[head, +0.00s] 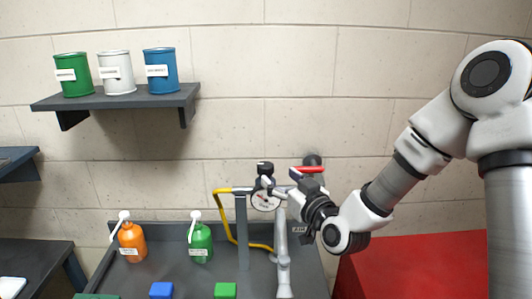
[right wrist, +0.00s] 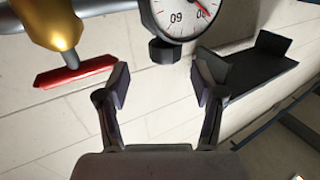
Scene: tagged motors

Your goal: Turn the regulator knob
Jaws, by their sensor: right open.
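The regulator has a round white gauge (head: 265,200) on a pipe above the dark bench, with a black knob (head: 265,168) on top. In the right wrist view the gauge (right wrist: 182,14) is at the top edge, and the black knob (right wrist: 163,51) juts from it toward my gripper. My right gripper (head: 282,182) comes in from the right, close to the regulator. In the wrist view its fingers (right wrist: 163,80) are open and empty, and the knob lies between and just beyond the fingertips, apparently untouched. My left gripper is not in view.
A red lever (head: 308,169) on a brass valve sits close beside the gripper; it also shows in the wrist view (right wrist: 75,72). A yellow hose (head: 228,222) hangs left of the gauge. Orange (head: 132,242) and green (head: 200,243) bottles stand on the bench. A wall shelf (head: 118,101) holds cans.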

